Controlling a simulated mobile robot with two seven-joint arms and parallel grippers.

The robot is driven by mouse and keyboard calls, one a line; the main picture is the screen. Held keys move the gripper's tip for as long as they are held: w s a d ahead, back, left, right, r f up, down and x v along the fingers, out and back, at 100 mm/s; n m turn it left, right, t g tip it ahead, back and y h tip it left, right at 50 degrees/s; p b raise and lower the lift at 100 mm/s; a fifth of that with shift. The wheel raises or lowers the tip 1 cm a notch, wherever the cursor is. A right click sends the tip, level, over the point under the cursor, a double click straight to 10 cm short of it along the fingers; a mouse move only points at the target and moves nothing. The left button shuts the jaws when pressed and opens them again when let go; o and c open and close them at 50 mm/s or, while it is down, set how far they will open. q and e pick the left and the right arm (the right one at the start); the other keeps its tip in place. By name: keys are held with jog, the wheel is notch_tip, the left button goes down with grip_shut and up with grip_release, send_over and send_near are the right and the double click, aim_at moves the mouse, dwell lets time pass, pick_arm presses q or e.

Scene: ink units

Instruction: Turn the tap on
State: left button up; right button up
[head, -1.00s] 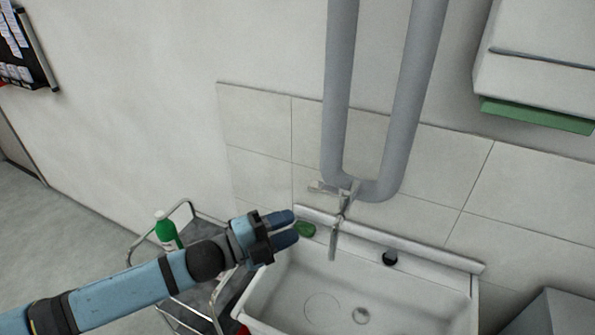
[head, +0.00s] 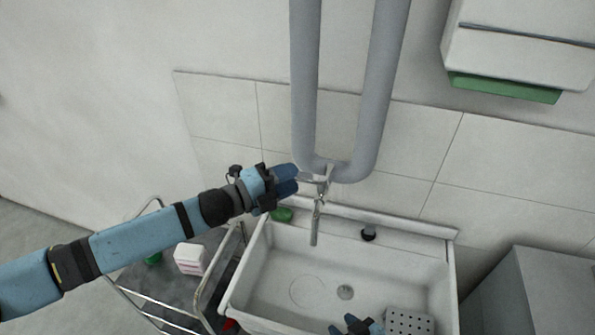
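The tap (head: 317,215) is mounted above the back edge of the white sink (head: 264,262), under the grey looped pipe. Its spout hangs down over the basin and a short bar sticks out to the left at its top. My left gripper (head: 297,179) is just left of that bar, its blue fingertips near the bar's end. I cannot tell if they touch it. The two fingers look close together, and the gap between them is unclear. My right gripper (head: 357,324) shows only partly at the bottom edge, over the sink's front; its opening is unclear.
The grey pipe (head: 305,90) runs down the tiled wall to the tap. A green item (head: 282,215) lies on the sink's back left ledge. A metal trolley (head: 163,303) with a white box (head: 190,259) stands left. A grey cabinet (head: 545,295) stands right.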

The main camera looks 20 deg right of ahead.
pick_arm(q)
jog(key=shift+w+d, duration=0.25)
jog(key=shift+d, duration=1)
grip_shut()
